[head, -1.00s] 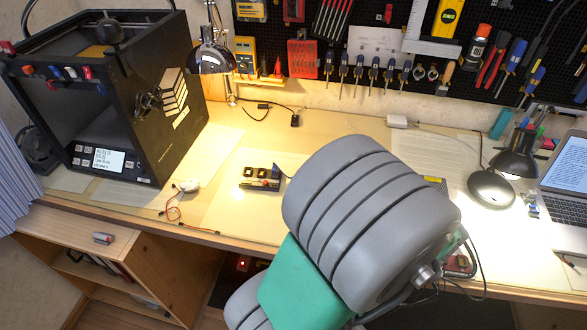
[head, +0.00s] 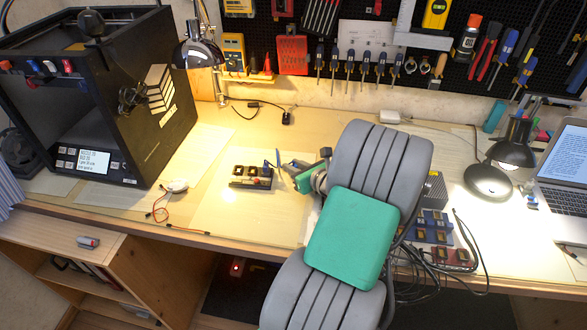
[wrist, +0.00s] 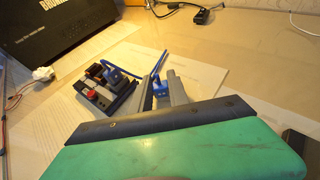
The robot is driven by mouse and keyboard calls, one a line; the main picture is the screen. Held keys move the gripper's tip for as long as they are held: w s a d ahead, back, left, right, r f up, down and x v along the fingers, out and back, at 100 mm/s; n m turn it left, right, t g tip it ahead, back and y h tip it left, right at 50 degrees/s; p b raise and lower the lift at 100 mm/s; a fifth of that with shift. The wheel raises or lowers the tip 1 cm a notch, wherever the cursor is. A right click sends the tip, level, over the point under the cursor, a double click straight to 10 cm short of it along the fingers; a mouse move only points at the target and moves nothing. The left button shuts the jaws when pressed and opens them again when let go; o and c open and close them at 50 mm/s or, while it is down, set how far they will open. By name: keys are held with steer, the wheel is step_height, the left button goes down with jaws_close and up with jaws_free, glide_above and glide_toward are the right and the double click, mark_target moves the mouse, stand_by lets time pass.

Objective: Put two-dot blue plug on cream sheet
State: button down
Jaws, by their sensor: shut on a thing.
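My gripper (head: 284,172) is low over the middle of the desk, just right of a dark socket block (head: 250,184). In the wrist view, my gripper (wrist: 160,84) is shut on a blue plug (wrist: 160,90), mostly hidden between the fingers; its dots cannot be read. Another blue plug (wrist: 114,76) sits at the block, which has a red button. The cream sheet (head: 222,212) lies flat under the block and my gripper. I cannot tell whether the held plug touches the sheet.
A 3D printer (head: 110,100) stands at the left and a lamp (head: 200,52) behind. A blue-and-dark rack (head: 432,226) lies right of my arm. A round-based lamp (head: 490,180) and a laptop (head: 568,170) are farther right. The sheet's front part is clear.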

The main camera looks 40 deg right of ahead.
steer(key=c, duration=1.3)
jaws_free()
steer(key=shift+o, duration=0.2)
steer(key=shift+s+r, duration=0.2)
steer(key=p+v, duration=0.1)
steer(key=v, duration=1)
steer(key=shift+s+a+r+p, duration=0.1)
steer(key=shift+s+a+p, duration=0.05)
steer(key=shift+s+p, duration=0.2)
